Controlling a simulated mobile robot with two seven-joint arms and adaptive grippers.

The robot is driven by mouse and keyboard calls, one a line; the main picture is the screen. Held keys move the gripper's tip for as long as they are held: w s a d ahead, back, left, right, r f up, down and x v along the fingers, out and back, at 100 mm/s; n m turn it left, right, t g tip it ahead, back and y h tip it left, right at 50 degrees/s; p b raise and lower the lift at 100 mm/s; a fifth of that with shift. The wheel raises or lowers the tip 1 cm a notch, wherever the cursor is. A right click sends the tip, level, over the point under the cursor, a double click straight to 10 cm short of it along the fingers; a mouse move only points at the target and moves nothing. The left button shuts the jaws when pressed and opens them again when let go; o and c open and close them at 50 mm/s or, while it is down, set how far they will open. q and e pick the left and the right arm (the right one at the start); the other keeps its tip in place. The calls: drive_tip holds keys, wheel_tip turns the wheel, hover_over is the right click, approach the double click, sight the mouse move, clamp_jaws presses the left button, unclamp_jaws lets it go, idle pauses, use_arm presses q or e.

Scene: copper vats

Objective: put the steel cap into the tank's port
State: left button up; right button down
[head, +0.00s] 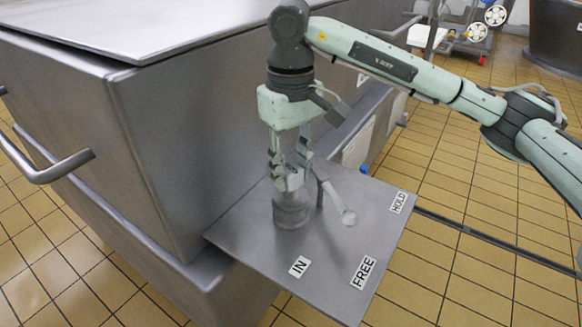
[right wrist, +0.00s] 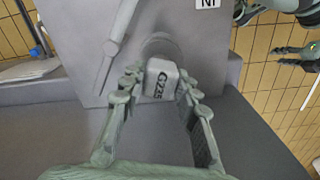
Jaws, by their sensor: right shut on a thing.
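The steel cap (right wrist: 162,80) is a grey block marked G225 between the fingertips of my right gripper (right wrist: 160,88). In the head view my right gripper (head: 290,176) points down and is shut on the cap, just above a short round grey port (head: 291,211). The port stands on a metal plate beside the tank (head: 180,130). The fingers partly hide the cap, and I cannot tell whether it touches the port. In the right wrist view my left gripper (right wrist: 300,58) is off at the right edge, fingers apart and empty. It does not show in the head view.
A bar handle (head: 60,170) juts from the tank's left side. Tiled floor lies around.

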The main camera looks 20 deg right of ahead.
drive_tip(key=c, duration=1)
unclamp_jaws()
drive_tip(key=shift+c, duration=0.2)
drive_tip(key=shift+r, duration=0.1)
wheel_tip(320, 180, up, 12)
